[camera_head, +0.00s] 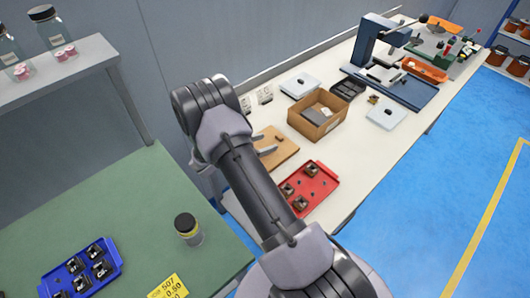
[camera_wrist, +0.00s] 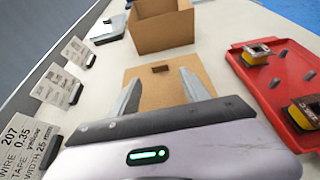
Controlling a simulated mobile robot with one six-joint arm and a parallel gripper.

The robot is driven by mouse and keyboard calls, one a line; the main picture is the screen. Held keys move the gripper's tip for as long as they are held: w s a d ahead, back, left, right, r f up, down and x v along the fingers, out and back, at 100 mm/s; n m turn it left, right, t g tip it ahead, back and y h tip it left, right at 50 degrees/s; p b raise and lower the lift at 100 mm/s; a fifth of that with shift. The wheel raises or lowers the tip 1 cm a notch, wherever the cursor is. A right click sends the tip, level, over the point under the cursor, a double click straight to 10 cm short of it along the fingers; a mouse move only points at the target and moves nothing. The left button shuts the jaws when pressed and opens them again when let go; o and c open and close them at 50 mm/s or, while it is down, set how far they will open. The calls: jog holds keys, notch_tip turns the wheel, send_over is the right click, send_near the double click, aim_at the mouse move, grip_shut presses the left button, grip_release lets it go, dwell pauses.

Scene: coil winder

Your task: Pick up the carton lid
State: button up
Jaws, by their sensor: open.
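The carton lid (camera_wrist: 192,61) is a flat brown board with a small dark brown block (camera_wrist: 160,69) standing on it as a grip. It lies on the white bench, and also shows in the head view (camera_head: 287,150). My gripper (camera_wrist: 163,91) is open and empty. Its two fingers reach over the near part of the lid, one on each side, with the block beyond and between the tips. In the head view, my gripper (camera_head: 266,145) is partly hidden behind my arm. I cannot tell the exact height of the fingers above the lid.
The open brown carton (camera_head: 304,125) stands just beyond the lid. A red tray (camera_head: 322,194) with several wound parts lies to the right. Label cards (camera_wrist: 75,51) stand along the left. A green table (camera_head: 130,195) holds a blue tray and a dark-capped jar (camera_head: 190,232).

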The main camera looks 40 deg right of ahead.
aim_at(279, 137)
jog(key=x, duration=0.1)
jog(key=b+x, duration=0.1)
jog(key=x, duration=0.1)
jog(key=b+x, duration=0.1)
jog(key=x, duration=0.1)
jog(key=shift+d+r, duration=0.3)
jog(key=shift+d, duration=0.1)
grip_shut()
